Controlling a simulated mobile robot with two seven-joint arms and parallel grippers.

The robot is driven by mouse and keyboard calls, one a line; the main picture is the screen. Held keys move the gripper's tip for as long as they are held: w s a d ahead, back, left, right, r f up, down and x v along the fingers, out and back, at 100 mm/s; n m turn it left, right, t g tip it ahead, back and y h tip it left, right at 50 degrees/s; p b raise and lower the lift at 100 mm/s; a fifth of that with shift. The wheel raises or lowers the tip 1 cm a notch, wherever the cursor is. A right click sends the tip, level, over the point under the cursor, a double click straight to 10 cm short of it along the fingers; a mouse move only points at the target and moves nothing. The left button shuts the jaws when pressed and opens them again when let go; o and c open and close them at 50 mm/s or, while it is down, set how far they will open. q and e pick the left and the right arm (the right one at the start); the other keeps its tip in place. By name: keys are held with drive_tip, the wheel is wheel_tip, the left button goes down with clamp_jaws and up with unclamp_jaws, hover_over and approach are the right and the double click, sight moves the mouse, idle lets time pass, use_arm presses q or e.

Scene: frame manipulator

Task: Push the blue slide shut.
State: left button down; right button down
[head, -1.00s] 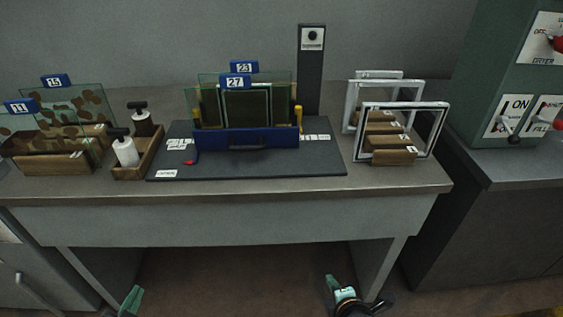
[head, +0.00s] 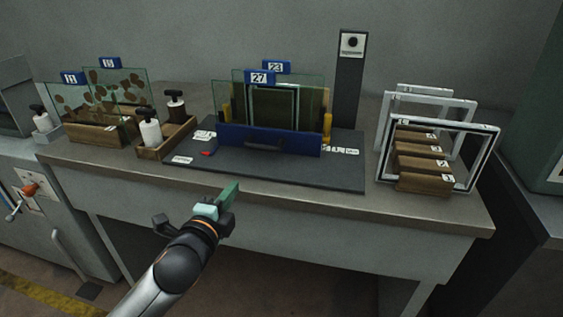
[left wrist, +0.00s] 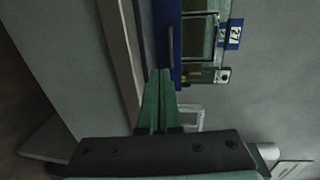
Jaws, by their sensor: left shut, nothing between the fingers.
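The blue slide (head: 240,140) is a low blue bar with a dark handle on its front, on a dark base plate (head: 310,172) on the bench. Glass plates and a dark framed panel (head: 273,105) stand behind it, with blue tags 27 and 23. My left gripper (head: 228,195) has green fingers, is shut and empty, and is in front of the bench edge, apart from the slide. In the left wrist view the green fingers (left wrist: 158,100) lie together, with the slide (left wrist: 176,50) beyond their tips. My right gripper is not in view.
Two bottles stand in a wooden tray (head: 150,154) at left, beside spotted glass plates (head: 125,90). White and grey frames (head: 485,160) stand in wooden racks at right. A dark post (head: 350,75) rises behind. The front bench strip is clear.

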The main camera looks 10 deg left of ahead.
use_arm(q)
drive_tip(key=b, duration=0.2)
approach(257, 149)
drive_tip(key=w, duration=0.2)
drive_tip(key=w+f, duration=0.1)
drive_tip(key=w, duration=0.2)
drive_tip(key=shift+d+f, duration=0.15)
drive_tip(key=shift+w, duration=0.75)
